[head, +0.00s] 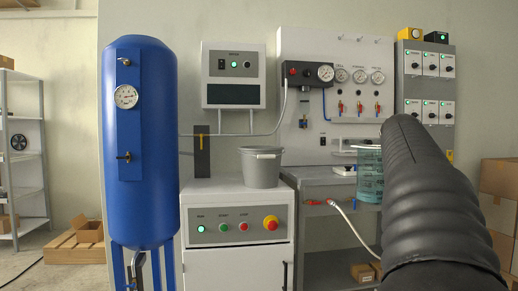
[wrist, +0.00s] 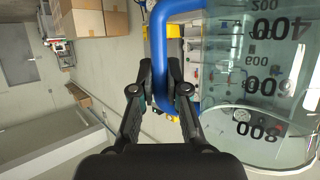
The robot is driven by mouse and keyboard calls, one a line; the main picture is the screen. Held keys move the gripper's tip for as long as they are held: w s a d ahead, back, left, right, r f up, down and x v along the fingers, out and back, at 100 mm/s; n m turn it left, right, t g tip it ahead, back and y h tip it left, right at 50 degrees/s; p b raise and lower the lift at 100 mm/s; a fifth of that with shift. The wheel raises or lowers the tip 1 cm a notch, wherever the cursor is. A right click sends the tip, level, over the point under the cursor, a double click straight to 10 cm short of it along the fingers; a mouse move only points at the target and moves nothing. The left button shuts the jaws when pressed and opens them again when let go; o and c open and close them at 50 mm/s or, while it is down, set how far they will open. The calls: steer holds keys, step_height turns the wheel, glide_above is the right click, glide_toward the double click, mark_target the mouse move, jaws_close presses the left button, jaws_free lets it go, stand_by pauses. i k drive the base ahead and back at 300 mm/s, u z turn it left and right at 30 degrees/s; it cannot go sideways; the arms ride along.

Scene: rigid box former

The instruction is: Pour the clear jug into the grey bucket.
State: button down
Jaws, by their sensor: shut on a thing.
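The clear jug (head: 369,176) is a teal-tinted see-through vessel with dark markings, right of centre in the head view and partly hidden behind my arm. In the wrist view the jug (wrist: 255,75) fills the right side, its numbers upside down, with a blue handle (wrist: 190,9). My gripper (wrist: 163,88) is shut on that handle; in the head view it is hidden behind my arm. The jug looks roughly upright, and I cannot tell its fill level. The grey bucket (head: 261,170) stands upright on the white cabinet, left of the jug and apart from it.
The white cabinet (head: 238,239) has buttons on its front. A blue tank (head: 140,190) stands left of it. A grey bench (head: 325,181) with a red-ended hose is between bucket and jug. A gauge panel (head: 297,45) is behind. Cardboard boxes (head: 499,178) stand at right.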

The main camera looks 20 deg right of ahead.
mark_target(261, 164)
steer(key=i, duration=1.4)
